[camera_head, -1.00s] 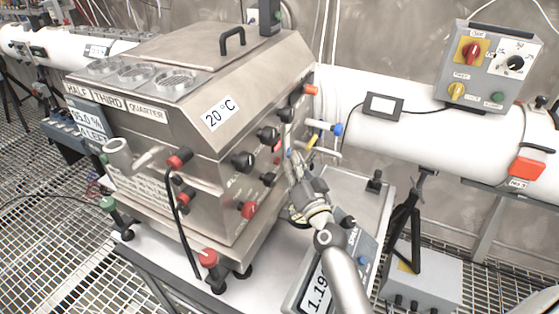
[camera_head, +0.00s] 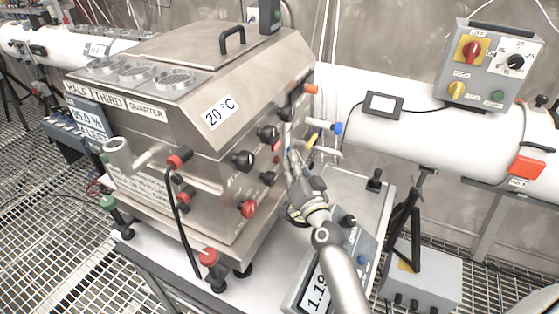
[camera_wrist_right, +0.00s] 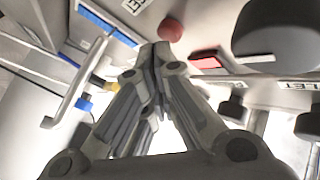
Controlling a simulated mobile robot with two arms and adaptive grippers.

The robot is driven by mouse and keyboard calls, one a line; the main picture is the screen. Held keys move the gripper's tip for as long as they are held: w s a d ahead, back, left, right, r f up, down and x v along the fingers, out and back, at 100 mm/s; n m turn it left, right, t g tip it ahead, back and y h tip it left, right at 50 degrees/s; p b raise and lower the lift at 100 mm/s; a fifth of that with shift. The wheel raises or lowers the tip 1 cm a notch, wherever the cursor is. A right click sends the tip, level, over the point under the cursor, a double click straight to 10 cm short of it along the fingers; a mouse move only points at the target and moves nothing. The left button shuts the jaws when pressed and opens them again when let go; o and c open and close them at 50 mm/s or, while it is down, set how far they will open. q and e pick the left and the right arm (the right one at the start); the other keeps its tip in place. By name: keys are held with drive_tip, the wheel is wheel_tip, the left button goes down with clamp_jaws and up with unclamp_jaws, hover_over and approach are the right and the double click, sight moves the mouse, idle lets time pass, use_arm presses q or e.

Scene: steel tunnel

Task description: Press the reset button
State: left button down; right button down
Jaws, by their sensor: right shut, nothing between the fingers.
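My right gripper (camera_head: 291,155) is shut and empty, at the right side panel of the steel machine (camera_head: 215,195). In the wrist view the closed fingertips (camera_wrist_right: 155,48) are just below a round red knob or button (camera_wrist_right: 170,30). I cannot tell whether they touch it. A red rectangular button (camera_wrist_right: 206,60) sits to the right of the fingertips on the same panel. No reset label is readable, so I cannot tell which one is the reset button. The gripper hides part of the panel in the head view. My left gripper is not in view.
Black knobs (camera_head: 243,160) and a red knob (camera_head: 249,208) stick out of the machine's side. Pipes with blue and yellow ends (camera_head: 337,129) are close right of the gripper. A scale (camera_head: 311,291) stands beneath my right arm. A grey control box (camera_head: 487,65) hangs at the upper right.

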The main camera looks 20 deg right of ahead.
drive_tip(key=shift+w+a, duration=0.1)
idle(0.5)
drive_tip(key=shift+w+a, duration=0.2)
idle(0.4)
drive_tip(key=shift+s+d, duration=0.25)
drive_tip(key=shift+s, duration=0.05)
drive_tip(key=shift+s+d, duration=0.1)
drive_tip(key=shift+s+d, duration=1.95)
drive_tip(key=shift+s, duration=0.2)
